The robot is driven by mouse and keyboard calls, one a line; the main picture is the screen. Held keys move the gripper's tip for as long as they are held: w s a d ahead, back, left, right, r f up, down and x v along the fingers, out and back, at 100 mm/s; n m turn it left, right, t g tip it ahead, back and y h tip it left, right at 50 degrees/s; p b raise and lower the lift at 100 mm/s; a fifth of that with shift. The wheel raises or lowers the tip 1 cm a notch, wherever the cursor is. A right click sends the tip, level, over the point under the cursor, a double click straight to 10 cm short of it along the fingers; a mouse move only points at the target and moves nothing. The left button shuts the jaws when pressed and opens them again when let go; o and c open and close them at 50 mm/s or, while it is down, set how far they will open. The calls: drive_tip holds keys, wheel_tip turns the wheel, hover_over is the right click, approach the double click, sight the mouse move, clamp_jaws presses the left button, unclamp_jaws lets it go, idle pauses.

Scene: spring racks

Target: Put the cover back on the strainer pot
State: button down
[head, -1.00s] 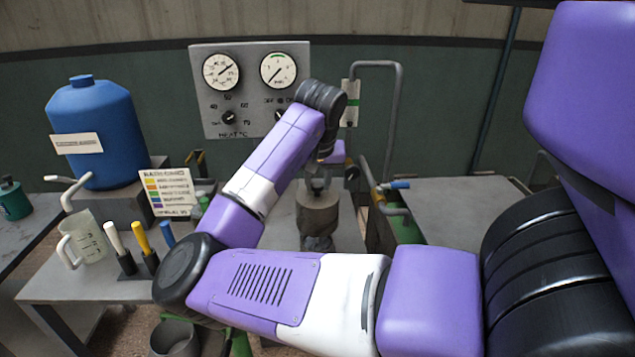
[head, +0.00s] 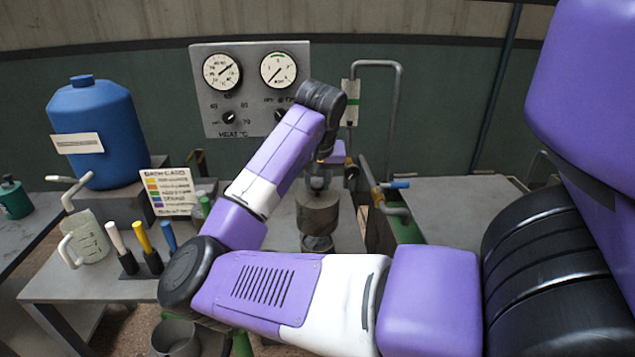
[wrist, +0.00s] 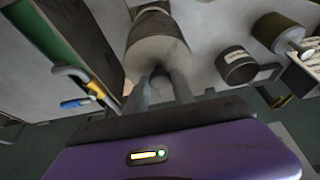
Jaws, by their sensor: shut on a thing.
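My gripper (head: 319,184) is shut on the small knob of a grey, worn metal cylinder, which looks like the cover (head: 318,212). In the wrist view the two fingers (wrist: 162,88) close around the knob, and the cover (wrist: 157,48) hangs beyond them. Below it in the head view is a narrower grey metal body, probably the strainer pot (head: 317,243). A part of it also shows past the cover in the wrist view (wrist: 154,9). The cover hides most of the pot, so I cannot tell whether they touch.
A pipe with a blue-handled valve (head: 394,185) stands close on the right. A gauge panel (head: 250,90) is behind. In the wrist view a dark labelled cup (wrist: 238,66) and a brass-coloured can (wrist: 278,32) stand to the right. The right-hand bench (head: 460,215) is clear.

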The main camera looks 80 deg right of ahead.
sight(318, 202)
drive_tip(key=shift+f+b, duration=1.9)
drive_tip(key=shift+f, duration=2.6)
drive_tip(key=c, duration=1)
unclamp_jaws()
drive_tip(key=v, duration=0.7)
drive_tip(key=shift+a+r, duration=0.2)
drive_tip(key=shift+r, duration=0.15)
